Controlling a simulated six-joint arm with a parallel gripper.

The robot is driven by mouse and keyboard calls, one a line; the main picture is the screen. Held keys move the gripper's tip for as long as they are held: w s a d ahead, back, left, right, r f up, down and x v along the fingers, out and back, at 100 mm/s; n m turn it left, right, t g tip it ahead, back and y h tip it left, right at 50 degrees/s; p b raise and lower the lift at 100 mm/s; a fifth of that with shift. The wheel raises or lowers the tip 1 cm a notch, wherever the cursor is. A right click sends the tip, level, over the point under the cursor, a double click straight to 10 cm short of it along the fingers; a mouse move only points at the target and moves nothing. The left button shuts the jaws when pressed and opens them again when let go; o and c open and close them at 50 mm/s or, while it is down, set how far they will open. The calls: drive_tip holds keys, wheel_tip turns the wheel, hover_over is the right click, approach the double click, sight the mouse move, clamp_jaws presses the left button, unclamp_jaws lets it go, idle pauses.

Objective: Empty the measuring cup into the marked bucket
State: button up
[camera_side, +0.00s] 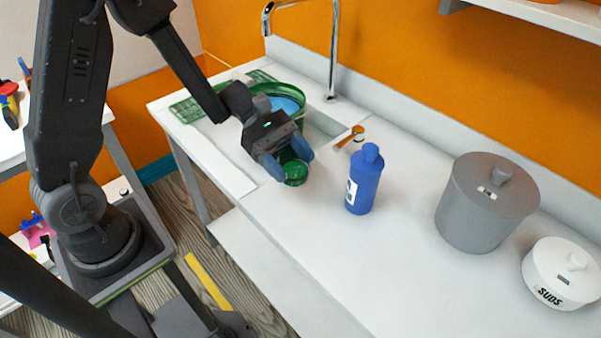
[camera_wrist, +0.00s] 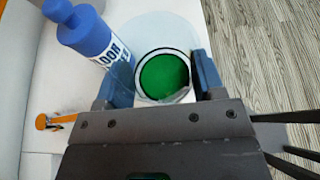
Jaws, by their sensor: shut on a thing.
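A small green measuring cup (camera_side: 296,174) is held between the blue fingertips of my gripper (camera_side: 287,163), just left of the blue bottle in the side view. In the wrist view the round cup (camera_wrist: 163,75) sits between the two fingers of my gripper (camera_wrist: 165,82), with a dark rim and green inside. I cannot tell whether the cup touches the counter. A green bucket (camera_side: 298,98) with blue inside stands in the sink area behind my gripper, partly hidden by it. Its marking is not visible.
A blue bottle (camera_side: 364,180) stands close to the right of the cup. An orange-handled item (camera_side: 350,136) lies by the sink. A grey lidded canister (camera_side: 482,205) and a white SUDS jar (camera_side: 562,275) stand farther right. A tall faucet (camera_side: 333,50) rises behind the bucket.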

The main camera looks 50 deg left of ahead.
drive_tip(key=shift+r+v, duration=0.25)
drive_tip(key=shift+v, duration=1.15)
drive_tip(key=w+a+r, duration=0.5)
drive_tip(key=a+r, duration=0.2)
drive_tip(key=a, duration=0.3)
drive_tip(key=shift+w+a+r+t, duration=0.25)
drive_tip(key=shift+w+r+t, duration=0.05)
drive_tip(key=v, duration=0.4)
drive_tip(key=w+r+v, duration=0.1)
drive_tip(key=v, duration=0.9)
drive_tip(key=shift+w+d+r, duration=0.15)
drive_tip(key=shift+w+r, duration=0.2)
drive_tip(key=shift+n+t, duration=0.4)
drive_tip(key=shift+n, duration=0.2)
drive_tip(key=shift+w+a+f, duration=1)
drive_tip(key=shift+w+f, duration=0.45)
drive_tip(key=shift+w, duration=1.1)
drive_tip(key=shift+w+a+f, duration=1)
drive_tip(key=shift+w+f, duration=0.4)
drive_tip(key=shift+w, duration=1.1)
drive_tip(key=shift+w+a+f, duration=0.95)
drive_tip(key=shift+w+f, duration=0.5)
drive_tip(key=shift+w, duration=1.1)
drive_tip(key=shift+w+d+f, duration=0.1)
drive_tip(key=shift+d+f, duration=0.05)
drive_tip(key=shift+f, duration=0.05)
drive_tip(key=shift+w+d+f, duration=0.6)
drive_tip(key=shift+d+f, duration=0.2)
drive_tip(key=shift+f, duration=0.1)
